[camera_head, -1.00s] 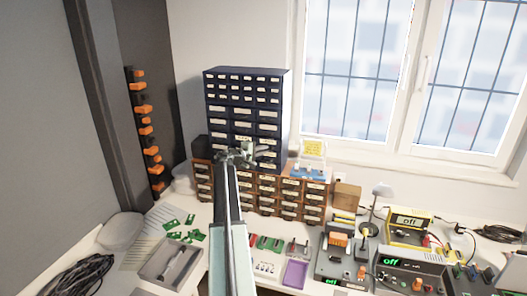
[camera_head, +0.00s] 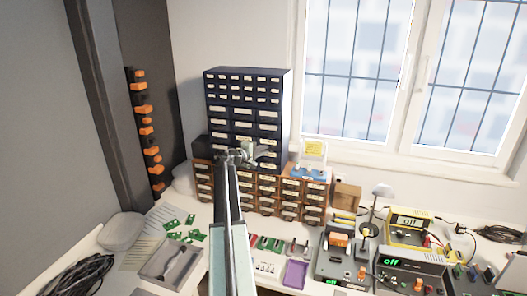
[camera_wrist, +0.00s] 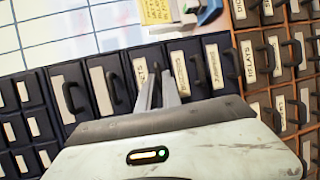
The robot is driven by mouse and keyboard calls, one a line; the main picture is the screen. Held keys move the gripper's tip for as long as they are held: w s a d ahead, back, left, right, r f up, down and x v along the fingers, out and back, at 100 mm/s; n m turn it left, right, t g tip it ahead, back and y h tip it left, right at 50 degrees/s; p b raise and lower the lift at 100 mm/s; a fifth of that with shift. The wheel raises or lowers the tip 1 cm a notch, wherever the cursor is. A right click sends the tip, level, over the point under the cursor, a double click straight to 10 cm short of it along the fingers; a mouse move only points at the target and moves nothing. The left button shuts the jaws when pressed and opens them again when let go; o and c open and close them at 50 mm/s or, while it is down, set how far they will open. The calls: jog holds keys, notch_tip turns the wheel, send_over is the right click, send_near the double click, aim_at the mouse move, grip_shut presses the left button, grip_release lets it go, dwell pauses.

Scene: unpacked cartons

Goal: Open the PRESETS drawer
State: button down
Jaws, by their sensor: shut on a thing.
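The dark blue drawer cabinet (camera_head: 247,84) stands against the back wall, with small drawers on top and larger labelled ones below. My gripper (camera_head: 250,153) is at its lower drawers and hides part of them. In the wrist view the cabinet appears turned on its side. There my gripper (camera_wrist: 160,88) is shut at the handle of a dark drawer whose partly covered label (camera_wrist: 141,72) ends in what looks like "SETS". The fingers hide most of this handle. I cannot tell whether the drawer stands out from its neighbours.
Wooden drawers (camera_head: 290,197) lie below and right of the cabinet; one reads RELAYS (camera_wrist: 248,62) in the wrist view. A stand with a yellow note (camera_head: 313,148) sits on them. The bench holds a grey tray (camera_head: 170,264), a purple tray (camera_head: 296,273) and instruments (camera_head: 410,222).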

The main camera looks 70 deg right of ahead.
dwell(0.4)
jog(key=a, duration=1.2)
jog(key=shift+s, duration=0.35)
jog(key=c, duration=1.5)
grip_release()
jog(key=shift+a, duration=0.1)
jog(key=p+v, duration=0.1)
jog(key=v, duration=0.6)
jog(key=shift+w+a, duration=0.15)
jog(key=shift+a, duration=0.15)
